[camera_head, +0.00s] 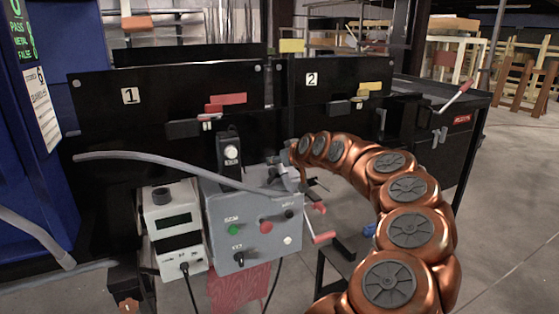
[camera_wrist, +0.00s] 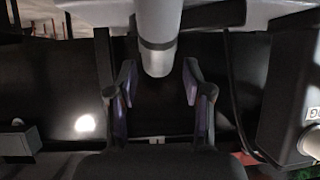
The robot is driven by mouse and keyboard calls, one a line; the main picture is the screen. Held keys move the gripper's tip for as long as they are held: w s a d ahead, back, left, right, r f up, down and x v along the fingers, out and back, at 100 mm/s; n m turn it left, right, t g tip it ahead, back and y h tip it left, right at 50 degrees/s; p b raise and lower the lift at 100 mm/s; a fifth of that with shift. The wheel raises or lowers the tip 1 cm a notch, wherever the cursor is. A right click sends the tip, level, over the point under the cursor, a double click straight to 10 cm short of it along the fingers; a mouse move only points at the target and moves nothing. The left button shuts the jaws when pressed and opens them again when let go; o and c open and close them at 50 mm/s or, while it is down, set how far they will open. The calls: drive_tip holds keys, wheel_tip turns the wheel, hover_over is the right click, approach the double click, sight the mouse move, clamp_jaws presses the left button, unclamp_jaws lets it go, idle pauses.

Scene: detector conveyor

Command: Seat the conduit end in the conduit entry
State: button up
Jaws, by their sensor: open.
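A grey conduit (camera_head: 165,161) runs from a free-looking left tip across the front of the black panels to the top of a grey control box (camera_head: 222,196). My gripper (camera_head: 291,180) is at the box's upper right, beside the conduit's right part. In the wrist view, a pale grey tube end with a dark band (camera_wrist: 157,44), apparently the conduit's, points down between the fingers. My gripper is open in the wrist view (camera_wrist: 160,88), with a finger on each side of the tube and a gap to each. I cannot make out the conduit entry; my gripper may hide it.
A black device (camera_head: 229,151) with a white knob rises behind. Another grey pipe (camera_head: 38,236) is at lower left. Open floor lies right.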

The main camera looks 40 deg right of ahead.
drive_tip(key=b+v, duration=0.2)
drive_tip(key=v, duration=1)
drive_tip(key=s+a+f+n+g+y+p, duration=0.1)
drive_tip(key=a+n+g+y+p, duration=0.35)
drive_tip(key=a, duration=2.45)
drive_tip(key=s+a+f+g+p, duration=0.2)
drive_tip(key=s+a+f+g, duration=0.2)
drive_tip(key=s+a, duration=0.5)
drive_tip(key=shift+s+f+p, duration=0.35)
drive_tip(key=shift+s+f, duration=0.2)
drive_tip(key=shift+s, duration=0.5)
drive_tip(key=shift+o, duration=0.5)
drive_tip(key=s+a+f+g+p, duration=0.1)
drive_tip(key=s+f+g, duration=0.1)
drive_tip(key=s, duration=0.6)
drive_tip(key=s+a+f+m+g+h+p, duration=0.1)
drive_tip(key=s+a+f+g, duration=0.1)
drive_tip(key=s, duration=0.6)
drive_tip(key=shift+f+g+p, duration=0.2)
drive_tip(key=shift+g+p, duration=0.1)
drive_tip(key=shift+g, duration=0.35)
drive_tip(key=shift+m, duration=0.25)
drive_tip(key=shift+c, duration=1)
drive_tip(key=shift+a, duration=0.1)
drive_tip(key=shift+c, duration=0.3)
